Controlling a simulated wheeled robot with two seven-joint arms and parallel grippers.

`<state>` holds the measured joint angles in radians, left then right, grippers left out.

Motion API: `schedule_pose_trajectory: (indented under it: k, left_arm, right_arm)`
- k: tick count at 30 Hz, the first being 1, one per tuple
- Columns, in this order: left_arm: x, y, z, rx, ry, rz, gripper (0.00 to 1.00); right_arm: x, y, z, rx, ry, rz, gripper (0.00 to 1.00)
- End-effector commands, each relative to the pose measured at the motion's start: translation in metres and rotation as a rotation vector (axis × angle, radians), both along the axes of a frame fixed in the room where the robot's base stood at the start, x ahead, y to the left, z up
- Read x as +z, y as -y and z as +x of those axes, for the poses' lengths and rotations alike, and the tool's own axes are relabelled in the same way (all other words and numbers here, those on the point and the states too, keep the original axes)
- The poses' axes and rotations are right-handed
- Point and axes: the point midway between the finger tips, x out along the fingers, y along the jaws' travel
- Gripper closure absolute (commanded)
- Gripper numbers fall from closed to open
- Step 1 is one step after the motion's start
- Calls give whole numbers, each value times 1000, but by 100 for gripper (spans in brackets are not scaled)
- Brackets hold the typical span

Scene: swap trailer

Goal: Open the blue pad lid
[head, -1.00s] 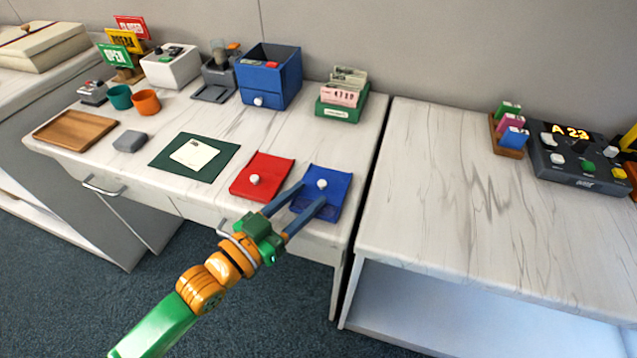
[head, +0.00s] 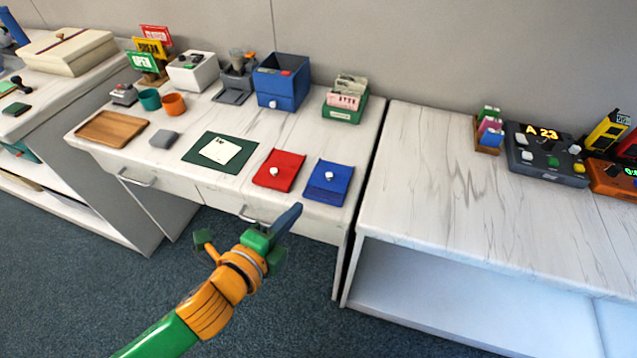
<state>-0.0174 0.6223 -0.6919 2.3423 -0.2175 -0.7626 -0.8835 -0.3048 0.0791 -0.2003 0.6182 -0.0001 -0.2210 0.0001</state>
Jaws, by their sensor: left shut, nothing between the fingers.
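The blue pad (head: 328,184) lies near the front right edge of the left-hand white counter. Its blue lid, with a white knob, lies flat over it. The red pad (head: 279,170) with a white knob lies just left of it. My left gripper (head: 296,212) is shut and empty, its fingers together, in front of the counter's edge and apart from the blue pad. My right gripper does not show.
A dark green mat (head: 236,165) with a white card lies left of the red pad. A wooden tray (head: 98,142), grey block (head: 164,138) and blue box (head: 299,88) stand on the same counter. The right-hand counter (head: 420,200) is largely clear in front.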

Motion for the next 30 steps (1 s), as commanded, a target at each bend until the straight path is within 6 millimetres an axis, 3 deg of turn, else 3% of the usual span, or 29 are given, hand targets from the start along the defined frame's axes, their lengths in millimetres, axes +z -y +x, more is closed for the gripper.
schedule_pose_trajectory:
  k: [9,15,21,30]
  left_arm:
    - [-23,31,60,0,-1,-5,100]
    - [-32,47,89,-2,-1,-6,100]
    - [-36,52,101,-2,-3,-6,100]
    - [-36,53,101,-2,-3,-6,100]
  right_arm:
    - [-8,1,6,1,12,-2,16]
    - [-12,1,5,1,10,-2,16]
    - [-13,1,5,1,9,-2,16]
    - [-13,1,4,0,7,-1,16]
